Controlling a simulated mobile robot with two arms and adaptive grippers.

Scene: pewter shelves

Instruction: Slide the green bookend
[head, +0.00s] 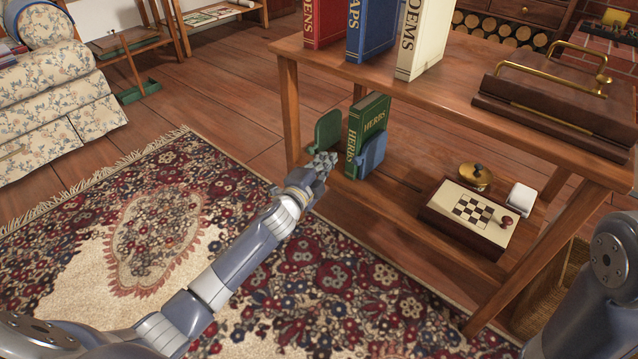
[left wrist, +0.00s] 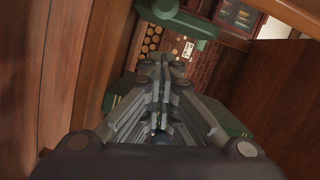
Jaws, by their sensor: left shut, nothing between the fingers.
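The green bookend (head: 328,132) stands upright on the lower shelf, at the left side of a green book titled HERBS (head: 369,122). A blue bookend (head: 373,154) stands at the book's right side. My left gripper (head: 325,162) is shut and empty, low in front of the green bookend and hiding its lower part. I cannot tell whether they touch. In the left wrist view the shut fingers (left wrist: 161,75) point ahead, and a rounded green piece (left wrist: 182,20) crosses above them; I cannot tell which object it belongs to. My right gripper is out of view.
The wooden upper shelf (head: 455,105) overhangs the lower one and carries upright books (head: 425,40) and a dark brown case (head: 550,110). Right on the lower shelf (head: 400,212) are a chessboard box (head: 462,232), a brass pot (head: 474,178) and a white block (head: 521,197).

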